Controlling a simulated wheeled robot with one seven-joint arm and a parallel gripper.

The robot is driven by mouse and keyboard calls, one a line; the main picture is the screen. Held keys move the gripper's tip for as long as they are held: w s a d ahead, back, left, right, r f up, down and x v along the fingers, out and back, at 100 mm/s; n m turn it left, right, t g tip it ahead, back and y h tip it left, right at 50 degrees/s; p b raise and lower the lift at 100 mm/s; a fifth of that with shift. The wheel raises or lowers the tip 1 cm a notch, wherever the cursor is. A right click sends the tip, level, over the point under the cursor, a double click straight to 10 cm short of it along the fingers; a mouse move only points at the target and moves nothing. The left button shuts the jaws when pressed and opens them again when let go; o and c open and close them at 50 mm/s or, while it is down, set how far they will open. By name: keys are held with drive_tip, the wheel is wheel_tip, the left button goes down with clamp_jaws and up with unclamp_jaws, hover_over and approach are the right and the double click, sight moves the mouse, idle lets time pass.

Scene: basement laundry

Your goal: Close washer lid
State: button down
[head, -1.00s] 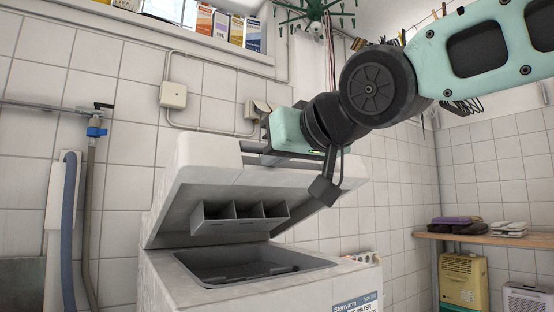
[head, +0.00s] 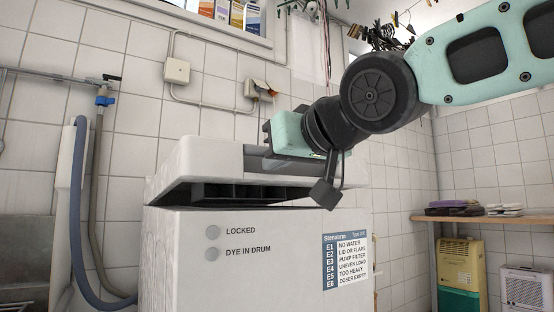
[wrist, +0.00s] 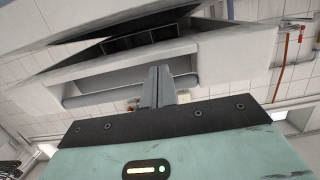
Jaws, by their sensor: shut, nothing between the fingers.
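The washer (head: 270,255) is a white top-loading machine in the head view. Its lid (head: 205,158) is tilted low over the top, with a dark wedge gap along the front and left side. Dark compartments (head: 235,193) show on the lid's underside inside this gap. My gripper (head: 255,163) is at the lid's front edge, by a recessed grey bar, with its fingers shut and nothing between them. In the wrist view my shut fingers (wrist: 158,85) reach to the grey bar (wrist: 120,92) on the lid. Whether they press on it is hard to tell.
A hose and blue tap (head: 103,101) are on the tiled wall at left. A wall shelf (head: 490,218) with folded items is at right, above a yellow-green container (head: 460,265). Boxes (head: 238,14) stand on the sill above.

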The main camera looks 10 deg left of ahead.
drive_tip(key=shift+f, duration=0.35)
drive_tip(key=shift+r, duration=0.1)
drive_tip(key=p+v, duration=0.2)
drive_tip(key=v, duration=1)
drive_tip(key=shift+d+p, duration=0.1)
drive_tip(key=shift+p, duration=0.2)
